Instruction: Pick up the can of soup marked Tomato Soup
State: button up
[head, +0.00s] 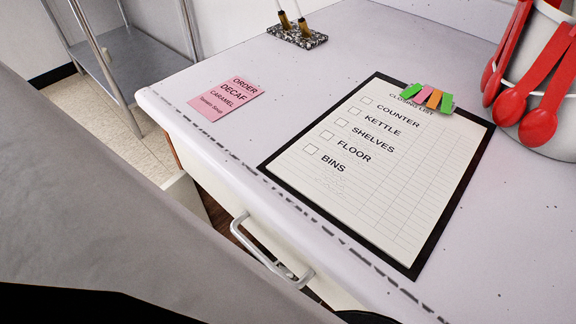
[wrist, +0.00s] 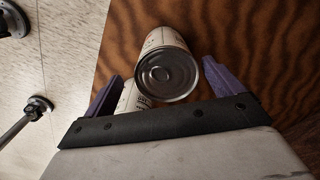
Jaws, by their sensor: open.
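My gripper (wrist: 162,70) is open, with one purple finger on each side of the can. I cannot tell whether the fingers touch it. No can shows in the head view.
The head view shows a white counter (head: 300,85) with a clipboard checklist (head: 385,165), a pink order note (head: 224,95) whose small line reads Tomato Soup, and a white container (head: 550,140) with red spoons. A drawer handle (head: 268,252) is below the counter edge. A metal shelf (head: 135,60) stands left.

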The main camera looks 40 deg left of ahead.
jog(key=f, duration=0.3)
jog(key=f+b, duration=0.1)
jog(key=f, duration=0.1)
jog(key=shift+w+a+f, duration=0.15)
jog(key=shift+w, duration=0.2)
jog(key=c, duration=1.4)
